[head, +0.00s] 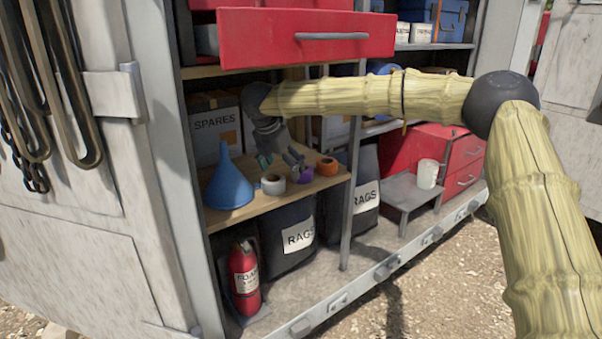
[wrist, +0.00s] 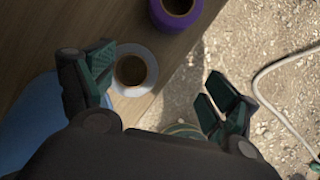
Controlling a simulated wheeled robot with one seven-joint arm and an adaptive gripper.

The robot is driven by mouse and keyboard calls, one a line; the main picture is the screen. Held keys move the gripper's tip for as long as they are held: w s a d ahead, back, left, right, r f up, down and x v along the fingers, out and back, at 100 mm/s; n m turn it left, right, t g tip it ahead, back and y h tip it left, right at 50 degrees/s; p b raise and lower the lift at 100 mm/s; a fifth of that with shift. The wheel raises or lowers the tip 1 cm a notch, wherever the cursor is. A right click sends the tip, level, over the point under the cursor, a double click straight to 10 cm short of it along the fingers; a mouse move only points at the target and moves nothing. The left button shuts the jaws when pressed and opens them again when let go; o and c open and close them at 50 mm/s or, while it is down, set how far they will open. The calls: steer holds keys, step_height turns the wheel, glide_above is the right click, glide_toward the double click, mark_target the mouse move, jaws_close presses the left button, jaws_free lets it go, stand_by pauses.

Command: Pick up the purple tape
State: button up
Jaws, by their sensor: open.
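The purple tape (head: 305,174) is a roll on the wooden shelf (head: 330,183), between a white roll (head: 273,186) and an orange roll (head: 327,168). It also shows in the wrist view (wrist: 172,24), cut off by the top edge. My gripper (head: 281,163) is open and empty above the shelf. In the wrist view, my gripper (wrist: 160,80) has its fingers spread wide. The white roll (wrist: 148,78) lies close to the left finger there. The purple tape is beyond the fingertips, above the gap between them.
A blue funnel (head: 230,184) stands left of the rolls and shows at lower left in the wrist view (wrist: 35,125). A SPARES box (head: 214,133) is behind. An open red drawer (head: 305,38) overhangs the shelf. A grey post (head: 354,175) stands to the right.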

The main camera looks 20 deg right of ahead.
steer(key=w+d, duration=0.3)
steer(key=w+d+p, duration=0.1)
steer(key=w+d, duration=0.2)
steer(key=shift+d+f, duration=0.15)
steer(key=shift+d, duration=0.15)
steer(key=shift+x, duration=2.5)
steer(key=shift+s, duration=0.1)
steer(key=c, duration=1.2)
